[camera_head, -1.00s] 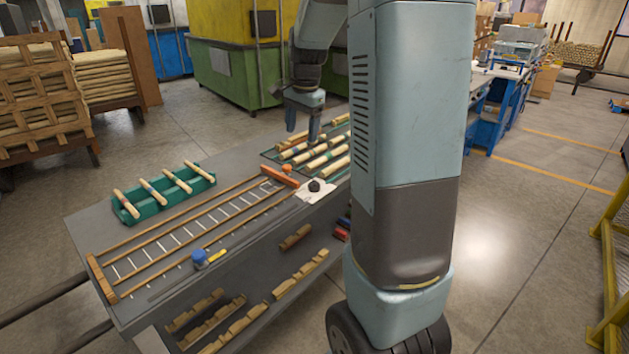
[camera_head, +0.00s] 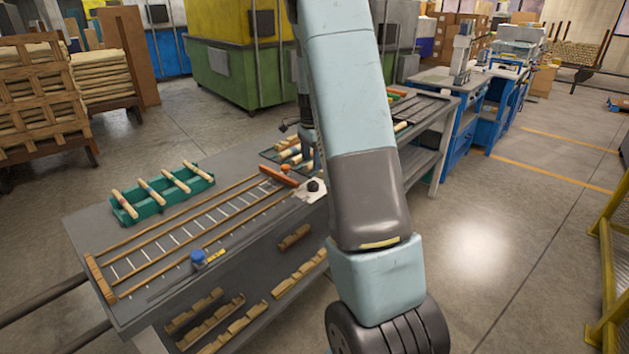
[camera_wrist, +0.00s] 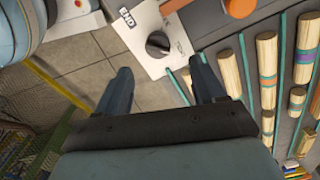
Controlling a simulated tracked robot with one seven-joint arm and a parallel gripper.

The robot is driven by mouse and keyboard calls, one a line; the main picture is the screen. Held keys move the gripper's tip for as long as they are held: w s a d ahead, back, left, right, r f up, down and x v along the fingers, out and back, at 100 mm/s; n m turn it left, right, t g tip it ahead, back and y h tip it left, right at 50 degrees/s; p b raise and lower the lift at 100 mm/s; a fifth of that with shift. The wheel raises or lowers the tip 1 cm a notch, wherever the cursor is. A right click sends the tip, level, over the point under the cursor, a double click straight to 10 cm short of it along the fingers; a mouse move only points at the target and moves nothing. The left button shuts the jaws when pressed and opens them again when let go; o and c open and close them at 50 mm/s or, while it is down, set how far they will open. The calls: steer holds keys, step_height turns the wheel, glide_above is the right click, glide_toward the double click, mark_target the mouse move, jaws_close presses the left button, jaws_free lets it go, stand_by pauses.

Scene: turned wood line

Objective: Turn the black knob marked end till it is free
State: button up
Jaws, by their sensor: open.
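In the head view the knob (camera_head: 313,186) is at the bench's front right edge. My gripper (camera_wrist: 166,80) is open and empty, its two fingers spread and pointing toward the plate; the knob lies a little beyond the fingertips in the picture. Whether a finger touches it cannot be told, but it looks apart.
Turned wood pieces (camera_wrist: 267,70) lie in a rack to the right in the wrist view. An orange block (camera_head: 279,176) and a ruled wooden frame (camera_head: 200,235) lie on the grey bench. A green tray (camera_head: 162,194) holds several spindles. A blue knob (camera_head: 198,258) sits at the front edge.

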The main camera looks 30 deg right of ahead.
mark_target(313, 185)
step_height(313, 185, down, 9)
steer(key=shift+r, duration=0.2)
steer(key=shift+c, duration=0.5)
